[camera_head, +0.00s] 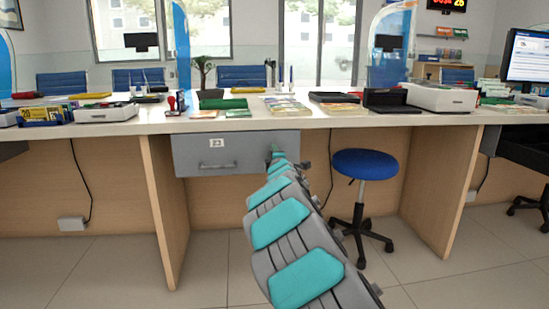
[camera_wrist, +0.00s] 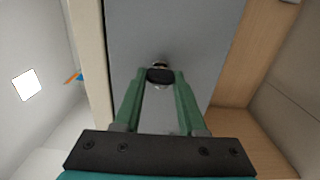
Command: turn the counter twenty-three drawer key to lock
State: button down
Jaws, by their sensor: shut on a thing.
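The grey drawer (camera_head: 207,153) hangs under the white counter top, with a small number label (camera_head: 217,143) and a bar handle (camera_head: 217,166) on its front. The drawer looks shut. In the wrist view the drawer front (camera_wrist: 205,45) fills the middle. The key's dark head (camera_wrist: 160,76) sits in front of a round metal lock (camera_wrist: 159,64). My gripper (camera_wrist: 161,78) has its two green fingers shut on the key head. In the head view my gripper (camera_head: 276,153) is at the drawer's right end, and my arm hides the key and lock.
A blue stool (camera_head: 365,164) stands right of the drawer under the counter (camera_head: 330,121). Wooden panels (camera_head: 165,200) flank the knee space. A printer (camera_head: 440,97), plant (camera_head: 205,75) and papers stand on the counter. The floor in front is clear.

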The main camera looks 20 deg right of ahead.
dwell(0.3)
jog(key=shift+c, duration=2.4)
grip_release()
jog(key=v, duration=0.7)
jog(key=shift+s+p, duration=0.3)
jog(key=shift+s, duration=0.1)
jog(key=shift+a, duration=0.15)
